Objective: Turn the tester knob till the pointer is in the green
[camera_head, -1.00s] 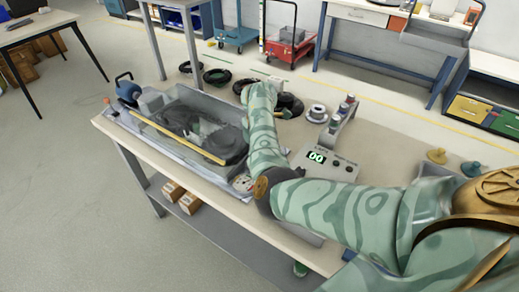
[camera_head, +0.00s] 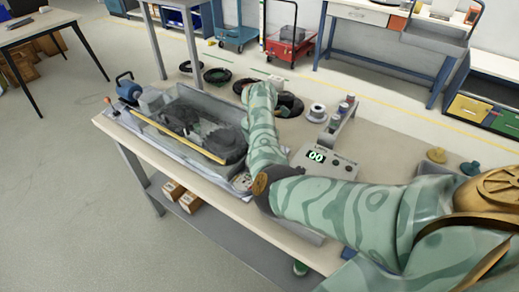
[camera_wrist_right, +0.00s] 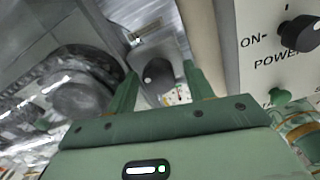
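In the right wrist view a dark round knob (camera_wrist_right: 158,75) with a pale mark sits on a grey panel, between the two green fingers of my right gripper (camera_wrist_right: 160,88). The fingers stand apart with a gap on either side of the knob; whether they touch it cannot be told. A small dial with coloured marks (camera_wrist_right: 178,96) shows partly below the knob, and its pointer is too small to read. In the head view a round dial (camera_head: 243,181) lies beside my right arm, which hides my right gripper. My left gripper is not in view.
A panel marked ON and POWER with a black knob (camera_wrist_right: 300,34) is to the right in the wrist view. In the head view, a clear-walled tank (camera_head: 190,125) stands left of my arm, and a box with a lit 00 display (camera_head: 317,156) stands right.

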